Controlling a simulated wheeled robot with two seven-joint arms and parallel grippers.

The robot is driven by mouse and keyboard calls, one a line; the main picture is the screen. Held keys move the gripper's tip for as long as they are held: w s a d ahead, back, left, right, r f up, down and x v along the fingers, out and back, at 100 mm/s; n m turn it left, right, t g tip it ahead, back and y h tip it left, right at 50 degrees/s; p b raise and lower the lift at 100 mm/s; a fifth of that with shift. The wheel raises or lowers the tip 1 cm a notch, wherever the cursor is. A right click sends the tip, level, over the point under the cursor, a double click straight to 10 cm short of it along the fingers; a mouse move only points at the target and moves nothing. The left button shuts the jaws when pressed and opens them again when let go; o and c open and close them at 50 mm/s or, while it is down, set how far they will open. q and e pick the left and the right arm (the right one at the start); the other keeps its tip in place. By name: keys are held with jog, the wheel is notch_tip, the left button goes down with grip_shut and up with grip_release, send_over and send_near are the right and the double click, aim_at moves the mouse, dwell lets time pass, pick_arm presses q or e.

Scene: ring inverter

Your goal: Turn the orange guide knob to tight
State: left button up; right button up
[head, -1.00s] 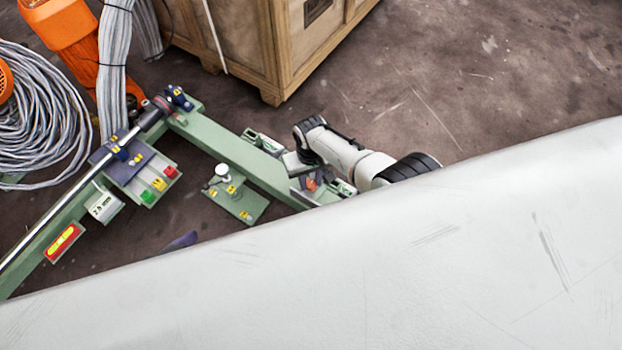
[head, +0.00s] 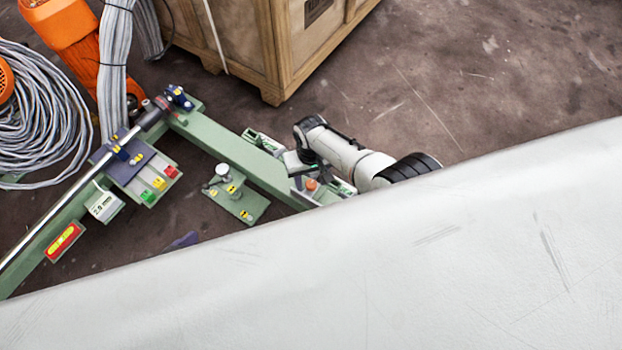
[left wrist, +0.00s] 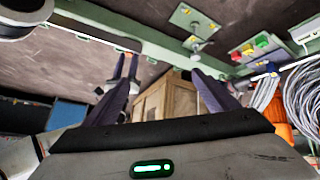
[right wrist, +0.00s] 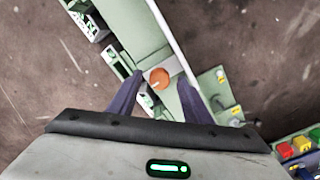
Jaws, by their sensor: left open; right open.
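The orange guide knob (head: 311,184) sits on the green beam of the machine, partly crowded by my right gripper in the head view. In the right wrist view the knob (right wrist: 160,79) shows its round top between my right gripper's two purple fingertips. My right gripper (head: 299,178) is open, with a gap on both sides of the knob; I cannot tell how far above it the tips are. My left gripper (left wrist: 164,82) is open and empty; in the head view only a purple fingertip shows. No marking for tight is legible.
The green beam (head: 225,147) carries a small side plate (head: 238,203) with a white knob. A panel with red, yellow and green buttons (head: 160,184) and a small display (head: 105,207) stand at left. A wooden crate (head: 245,45) and cable coil (head: 40,115) are behind. A white surface fills the front.

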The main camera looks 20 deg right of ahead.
aim_at(312, 184)
pick_arm(q)
jog(key=shift+r, duration=0.1)
pick_arm(e)
jog(key=shift+r+p, duration=0.35)
pick_arm(q)
jog(key=s+a+r+n+t+y+p, duration=0.1)
jog(key=a+r+t+p, duration=0.1)
jog(key=p, duration=0.5)
notch_tip(312, 184, up, 3)
jog(key=shift+s+a+f+p, duration=0.1)
jog(key=shift+s+a+p, duration=0.2)
jog(key=shift+a, duration=0.55)
pick_arm(e)
notch_tip(312, 184, up, 10)
jog(key=shift+f, duration=0.2)
jog(key=shift+s+d, duration=0.1)
